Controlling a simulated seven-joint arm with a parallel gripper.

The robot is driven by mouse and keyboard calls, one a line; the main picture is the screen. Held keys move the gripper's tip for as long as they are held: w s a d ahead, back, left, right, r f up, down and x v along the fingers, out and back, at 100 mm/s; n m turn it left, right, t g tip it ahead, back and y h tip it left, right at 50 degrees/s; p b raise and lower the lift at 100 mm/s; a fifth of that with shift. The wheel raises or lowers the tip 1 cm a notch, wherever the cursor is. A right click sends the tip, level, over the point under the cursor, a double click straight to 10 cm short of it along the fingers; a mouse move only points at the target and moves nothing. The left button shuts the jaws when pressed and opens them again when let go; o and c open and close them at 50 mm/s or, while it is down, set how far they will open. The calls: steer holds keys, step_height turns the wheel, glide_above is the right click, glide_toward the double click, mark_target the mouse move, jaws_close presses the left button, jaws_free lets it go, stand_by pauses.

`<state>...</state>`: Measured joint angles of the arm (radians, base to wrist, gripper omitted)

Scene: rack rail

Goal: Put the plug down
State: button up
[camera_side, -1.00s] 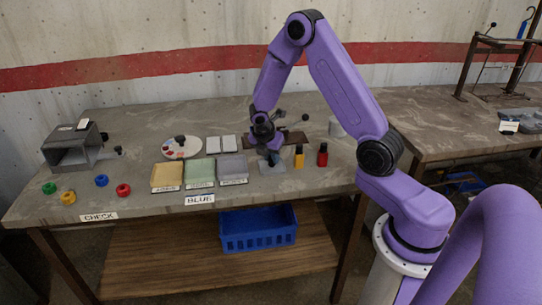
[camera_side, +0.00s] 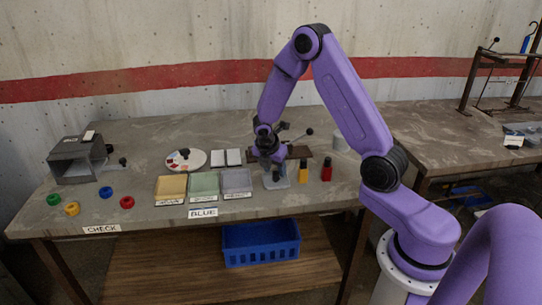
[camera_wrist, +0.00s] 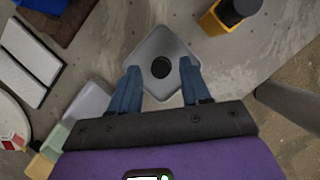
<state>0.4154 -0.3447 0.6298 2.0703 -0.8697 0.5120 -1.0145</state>
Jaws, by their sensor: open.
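A dark plug (camera_side: 276,176) appears to stand on a light grey square plate (camera_side: 283,184) near the front of the bench. In the wrist view its round black top (camera_wrist: 161,67) sits near the middle of the plate (camera_wrist: 154,47). My gripper (camera_side: 273,163) is just above it, pointing down. In the wrist view my gripper (camera_wrist: 161,76) is open, one blue finger on each side of the black top, with a visible gap on both sides. The plug's lower part is hidden from above.
Yellow (camera_side: 303,175) and red (camera_side: 326,172) black-topped pieces stand to the right. Yellow (camera_side: 171,188), green (camera_side: 204,185) and grey (camera_side: 237,181) trays lie to the left. A brown plate (camera_side: 305,152) lies behind. A blue crate (camera_side: 261,246) sits on the lower shelf.

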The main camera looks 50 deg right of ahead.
steer(key=w+v, duration=0.1)
steer(key=v, duration=0.9)
steer(key=s+a+r+m+y, duration=0.1)
steer(key=s+a+r+m, duration=0.15)
steer(key=s+a, duration=0.45)
steer(key=s+a+r+m+y, duration=0.1)
steer(key=s+a, duration=0.3)
steer(key=s, duration=0.7)
steer(key=s+a+r+m+y, duration=0.2)
steer(key=s+a, duration=0.3)
steer(key=s, duration=0.7)
steer(key=shift+s+a+m+g+y, duration=0.3)
steer(key=shift+m+y, duration=0.2)
steer(key=shift+m, duration=0.35)
steer(key=shift+w, duration=0.1)
